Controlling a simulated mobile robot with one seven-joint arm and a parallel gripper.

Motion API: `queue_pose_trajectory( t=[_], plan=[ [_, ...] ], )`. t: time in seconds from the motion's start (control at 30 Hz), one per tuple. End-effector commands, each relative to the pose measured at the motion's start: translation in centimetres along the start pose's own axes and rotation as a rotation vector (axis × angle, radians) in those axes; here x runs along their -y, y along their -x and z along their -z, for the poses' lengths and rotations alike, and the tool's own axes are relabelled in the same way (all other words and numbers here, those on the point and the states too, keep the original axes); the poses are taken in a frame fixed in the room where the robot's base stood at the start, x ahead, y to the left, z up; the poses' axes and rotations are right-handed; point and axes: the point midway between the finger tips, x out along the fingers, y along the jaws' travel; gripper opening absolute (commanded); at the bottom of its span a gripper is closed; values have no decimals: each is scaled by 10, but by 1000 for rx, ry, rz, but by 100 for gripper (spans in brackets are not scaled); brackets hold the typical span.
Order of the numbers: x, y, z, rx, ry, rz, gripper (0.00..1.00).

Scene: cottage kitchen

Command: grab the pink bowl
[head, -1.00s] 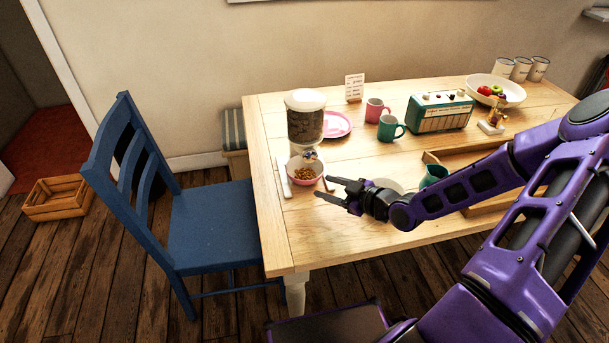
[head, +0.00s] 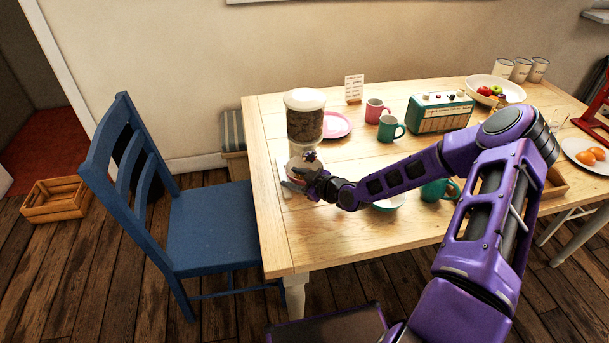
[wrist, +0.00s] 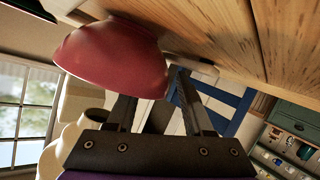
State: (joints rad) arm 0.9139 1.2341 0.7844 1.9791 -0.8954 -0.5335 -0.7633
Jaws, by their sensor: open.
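The pink bowl (wrist: 110,55) fills the upper left of the wrist view, its side close to my fingers. In the head view it stands below the cereal dispenser, mostly hidden by my gripper (head: 289,178). My gripper also shows in the wrist view (wrist: 157,88), with its two fingers apart. One finger is partly covered by the bowl and the other lies to the right of it. I cannot tell whether either finger touches the bowl. Nothing is held.
The cereal dispenser (head: 305,122) stands just behind the bowl. A pink plate (head: 338,124), pink mug (head: 375,110), teal mug (head: 390,129) and teal radio (head: 440,112) are farther back. A blue chair (head: 212,215) stands left of the wooden table (head: 325,240).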

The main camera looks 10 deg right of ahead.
Motion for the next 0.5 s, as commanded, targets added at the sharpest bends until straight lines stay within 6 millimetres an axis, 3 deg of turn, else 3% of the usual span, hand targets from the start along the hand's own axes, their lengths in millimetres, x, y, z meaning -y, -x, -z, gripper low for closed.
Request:
queue_pose_trajectory(
  t=[0.2, 0.5],
  plan=[
    [0, -1, 0, 0, 0, 0, 52],
    [0, -1, 0, 0, 0, 0, 0]
  ],
)
